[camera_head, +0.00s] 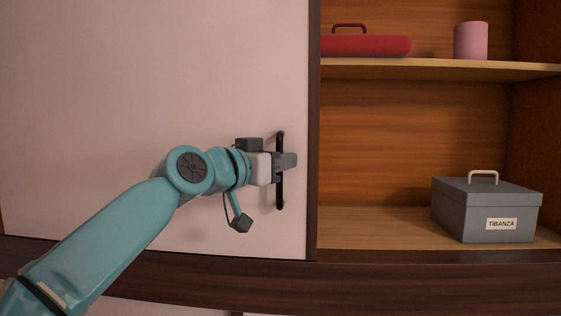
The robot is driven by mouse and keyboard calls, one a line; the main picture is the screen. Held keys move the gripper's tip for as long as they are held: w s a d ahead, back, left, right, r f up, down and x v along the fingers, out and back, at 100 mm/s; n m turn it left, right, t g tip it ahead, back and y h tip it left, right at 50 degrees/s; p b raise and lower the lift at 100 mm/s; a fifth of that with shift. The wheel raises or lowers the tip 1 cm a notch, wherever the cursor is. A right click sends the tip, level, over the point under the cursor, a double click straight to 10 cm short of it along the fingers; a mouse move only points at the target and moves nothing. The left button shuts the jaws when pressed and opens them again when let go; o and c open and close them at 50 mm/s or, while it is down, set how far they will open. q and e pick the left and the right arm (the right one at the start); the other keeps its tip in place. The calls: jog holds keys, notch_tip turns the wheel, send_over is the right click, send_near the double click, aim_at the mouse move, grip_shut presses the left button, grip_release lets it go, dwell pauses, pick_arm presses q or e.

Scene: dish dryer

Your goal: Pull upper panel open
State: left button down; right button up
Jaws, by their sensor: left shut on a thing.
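The upper panel (120,90) is a large pale, flat door that fills the left of the view. A dark vertical bar handle (280,196) sits near its right edge. My left gripper (287,162) is shut on the middle of this handle, and its fingers hide that part of the bar. The handle's top and bottom ends show above and below the fingers. My teal left arm comes in from the lower left across the panel. My right gripper is not in view.
Right of the panel is an open wooden cabinet. Its upper shelf (450,68) holds a red lidded item (365,46) and a pink cylinder (470,41). A grey lidded box (485,212) labelled TIBANZA stands on the cabinet floor. A dark ledge (420,285) runs below.

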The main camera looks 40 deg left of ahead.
pick_arm(q)
jog(key=shift+s+a, duration=0.1)
dwell(0.3)
jog(key=c, duration=1.2)
grip_release()
jog(key=shift+d, duration=0.2)
jog(key=s+b, duration=0.2)
jog(key=s, duration=1.4)
jog(key=shift+d, duration=0.1)
